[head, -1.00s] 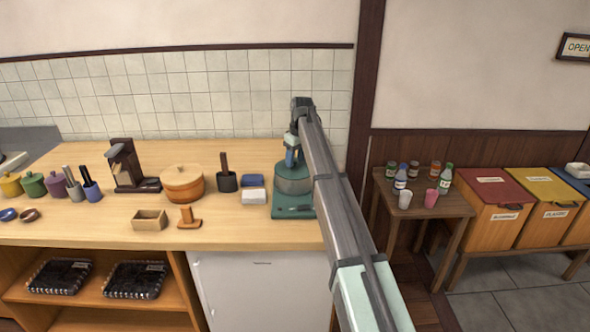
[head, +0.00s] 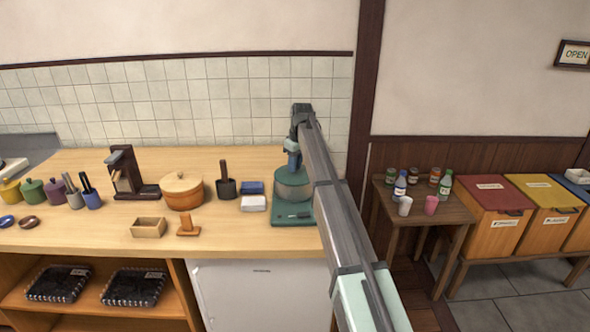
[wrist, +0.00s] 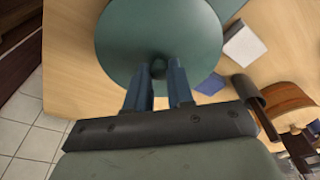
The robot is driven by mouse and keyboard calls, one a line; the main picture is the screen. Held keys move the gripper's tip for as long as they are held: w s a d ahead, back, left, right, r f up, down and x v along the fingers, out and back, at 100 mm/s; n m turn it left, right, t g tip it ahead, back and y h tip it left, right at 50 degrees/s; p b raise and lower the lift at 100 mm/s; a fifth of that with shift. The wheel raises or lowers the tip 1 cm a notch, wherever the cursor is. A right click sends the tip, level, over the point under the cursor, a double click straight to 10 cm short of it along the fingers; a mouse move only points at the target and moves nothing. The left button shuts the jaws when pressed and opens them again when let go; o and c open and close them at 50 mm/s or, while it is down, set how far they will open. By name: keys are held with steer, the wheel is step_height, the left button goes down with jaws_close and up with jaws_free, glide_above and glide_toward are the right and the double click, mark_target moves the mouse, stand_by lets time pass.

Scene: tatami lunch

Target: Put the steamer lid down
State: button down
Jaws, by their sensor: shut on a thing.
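The steamer lid is a round green disc with a small dark knob (wrist: 158,68) in the wrist view. My gripper (wrist: 160,80) is shut on this knob, one blue-grey finger on each side. In the head view my gripper (head: 292,158) points down at the green round lid (head: 293,184) from above. The lid is over a teal appliance (head: 293,212) with a flat front base on the counter. I cannot tell whether the lid touches what is below it. The lid hides most of that appliance in the wrist view.
A white box (head: 254,204), a blue box (head: 252,187), a dark holder (head: 226,187) and a lidded wooden pot (head: 182,191) stand left of the appliance. The wooden counter (head: 250,230) has bare room along its front. A tiled wall (head: 240,110) is behind.

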step_height(320, 180, up, 9)
steer(key=s+a+f+n, duration=0.1)
steer(key=s+a, duration=0.2)
steer(key=a, duration=0.4)
steer(key=s+a+f+n, duration=0.1)
steer(key=s+a, duration=0.3)
steer(key=a, duration=0.4)
steer(key=shift+s+a+f+m, duration=0.5)
steer(key=shift+s+a+f, duration=0.7)
steer(key=shift+s, duration=1.8)
steer(key=shift+s+a+f+m, duration=0.55)
steer(key=shift+s+f, duration=1.25)
steer(key=shift+s, duration=1.2)
steer(key=shift+f, duration=4.75)
steer(key=shift+f, duration=0.1)
